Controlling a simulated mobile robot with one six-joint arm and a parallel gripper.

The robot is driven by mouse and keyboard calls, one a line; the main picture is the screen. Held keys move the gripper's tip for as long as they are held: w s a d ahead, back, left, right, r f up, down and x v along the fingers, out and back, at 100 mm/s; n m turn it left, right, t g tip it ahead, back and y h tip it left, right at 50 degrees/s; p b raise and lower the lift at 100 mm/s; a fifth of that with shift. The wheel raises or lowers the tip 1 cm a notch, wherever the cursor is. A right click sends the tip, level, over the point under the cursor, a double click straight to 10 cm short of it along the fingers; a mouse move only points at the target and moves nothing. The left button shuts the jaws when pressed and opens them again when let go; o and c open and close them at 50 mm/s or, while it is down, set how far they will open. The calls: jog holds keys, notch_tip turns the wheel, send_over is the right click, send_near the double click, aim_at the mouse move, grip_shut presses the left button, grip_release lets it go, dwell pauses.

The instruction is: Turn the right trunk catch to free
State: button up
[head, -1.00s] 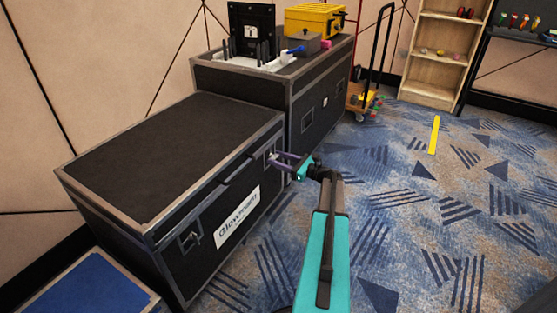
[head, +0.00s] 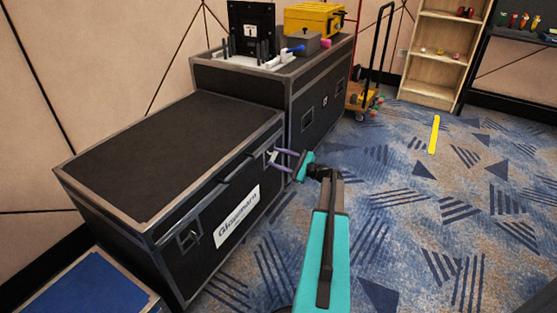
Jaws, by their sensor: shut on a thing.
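The black trunk (head: 165,150) with grey metal edges stands at the left, its lid closed. The right trunk catch (head: 271,157) is on its front face near the right end, partly hidden by my gripper. My gripper (head: 276,158) has purple fingers that reach the catch from the right and are shut on it. The left catch (head: 189,238) sits in a recess on the same face, clear of the gripper. The exact angle of the right catch is too small to tell.
A taller black case (head: 310,110) stands behind, bearing a yellow toolbox (head: 314,18) and a grey box. A blue-topped case (head: 85,290) is at the lower left. A hand cart (head: 365,95) and wooden shelf (head: 435,55) stand farther back. Carpet at right is mostly clear.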

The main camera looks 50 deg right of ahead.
jog(key=n+b, duration=0.6)
jog(key=n, duration=0.5)
jog(key=shift+f, duration=0.1)
dwell(0.5)
jog(key=o, duration=1)
jog(key=shift+o, duration=0.2)
jog(key=p+v, duration=0.4)
jog(key=v, duration=0.9)
jog(key=shift+s, duration=0.4)
